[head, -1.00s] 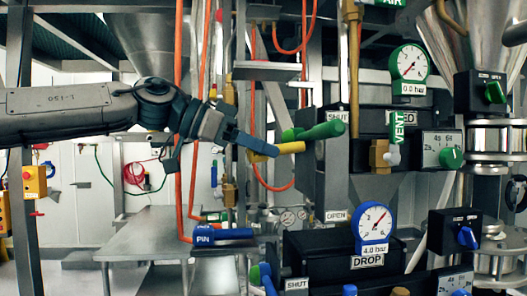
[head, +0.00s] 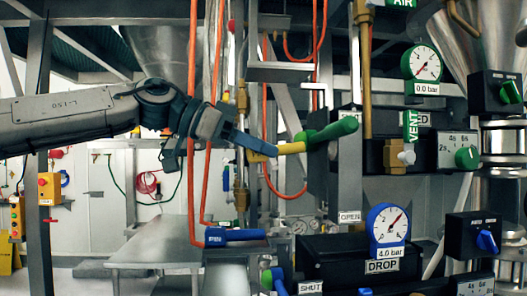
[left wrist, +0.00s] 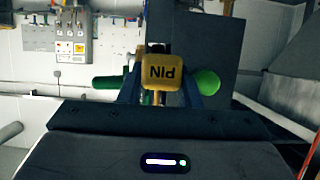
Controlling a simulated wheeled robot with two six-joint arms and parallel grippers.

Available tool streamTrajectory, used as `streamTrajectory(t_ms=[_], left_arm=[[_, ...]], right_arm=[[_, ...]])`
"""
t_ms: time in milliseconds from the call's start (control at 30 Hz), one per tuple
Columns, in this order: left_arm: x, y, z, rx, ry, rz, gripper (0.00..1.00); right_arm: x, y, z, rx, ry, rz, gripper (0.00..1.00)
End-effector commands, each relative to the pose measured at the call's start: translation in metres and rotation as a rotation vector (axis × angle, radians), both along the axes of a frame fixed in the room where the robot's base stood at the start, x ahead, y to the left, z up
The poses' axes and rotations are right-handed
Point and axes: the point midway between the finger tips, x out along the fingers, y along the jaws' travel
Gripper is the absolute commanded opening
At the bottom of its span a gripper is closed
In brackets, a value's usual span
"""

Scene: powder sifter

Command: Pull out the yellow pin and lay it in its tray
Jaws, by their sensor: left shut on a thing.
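The yellow pin (head: 291,148) lies level in the head view. Its right end meets the dark plate under the green handle (head: 333,130), and I cannot tell how deep it sits. My left gripper (head: 258,147) is shut on the pin's left end. In the left wrist view my left gripper (left wrist: 161,88) has its two blue fingers on either side of the pin's yellow head (left wrist: 161,72), which is marked PIN. The green handle shows behind it as a round end (left wrist: 206,82). I cannot pick out the pin's tray for certain. My right gripper is not in view.
Orange hoses (head: 206,170) hang close to my left wrist. Black boxes with a green gauge (head: 421,63) and a blue gauge (head: 388,224) fill the right side.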

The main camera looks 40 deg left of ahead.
Motion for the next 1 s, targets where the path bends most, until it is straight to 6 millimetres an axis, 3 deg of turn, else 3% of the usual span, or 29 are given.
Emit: streamTrajectory(t_ms=[467, 1000], left_arm=[[-0.002, 0.002, 0.0, 0.0, -0.001, 0.001, 0.06], [-0.025, 0.021, -0.002, -0.001, -0.003, 0.001, 0.06]], right_arm=[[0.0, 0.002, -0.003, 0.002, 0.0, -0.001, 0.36], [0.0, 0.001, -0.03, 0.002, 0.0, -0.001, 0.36]])
